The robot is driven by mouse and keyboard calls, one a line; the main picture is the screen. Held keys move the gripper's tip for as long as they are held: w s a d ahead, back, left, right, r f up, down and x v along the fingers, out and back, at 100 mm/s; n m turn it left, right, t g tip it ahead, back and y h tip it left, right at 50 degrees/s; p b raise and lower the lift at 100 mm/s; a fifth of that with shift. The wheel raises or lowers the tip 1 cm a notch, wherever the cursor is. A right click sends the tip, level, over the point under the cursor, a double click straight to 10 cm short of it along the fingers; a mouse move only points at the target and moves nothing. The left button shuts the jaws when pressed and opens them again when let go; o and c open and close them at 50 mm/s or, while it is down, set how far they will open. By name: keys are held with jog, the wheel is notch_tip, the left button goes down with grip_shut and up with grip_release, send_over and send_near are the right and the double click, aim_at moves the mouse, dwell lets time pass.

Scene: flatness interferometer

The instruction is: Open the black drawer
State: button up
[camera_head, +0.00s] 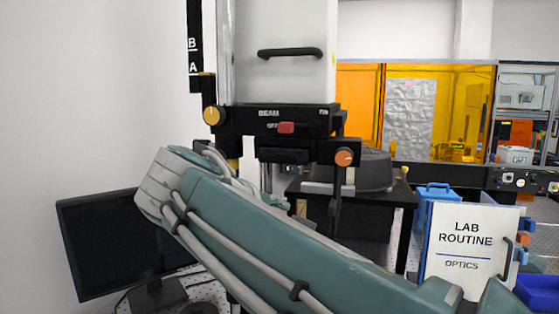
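The interferometer's black head (240,120) stands beyond my arm, marked BEAM, with a red button (286,127) on its front. A small black block (283,155) sits under the button; I cannot tell whether it is the black drawer. No front is clearly recognisable as a drawer, so whether it is open or shut does not show. My teal and grey arm crosses the foreground from lower right to an elbow at left centre and covers the area below the head. My gripper cannot be made out; the far end of the arm is hidden behind the nearer link.
A white cover with a black handle (290,53) is above the head. Brass knobs (344,157) flank it. A dark monitor (115,245) stands at left. A LAB ROUTINE binder (465,255), a blue box (436,192) and a blue bin (537,290) are at right.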

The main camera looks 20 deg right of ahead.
aim_at(278, 160)
jog(key=w+a+r+t+h, duration=0.1)
jog(key=w+a+r+h, duration=0.25)
jog(key=a+r, duration=0.45)
jog(key=w+d, duration=0.1)
jog(key=d, duration=0.2)
jog(key=w+d, duration=0.2)
jog(key=d, duration=0.2)
jog(key=w+d, duration=0.2)
jog(key=d, duration=0.2)
jog(key=shift+d+f, duration=0.2)
jog(key=shift+f, duration=0.1)
jog(key=shift+s, duration=0.1)
grip_shut()
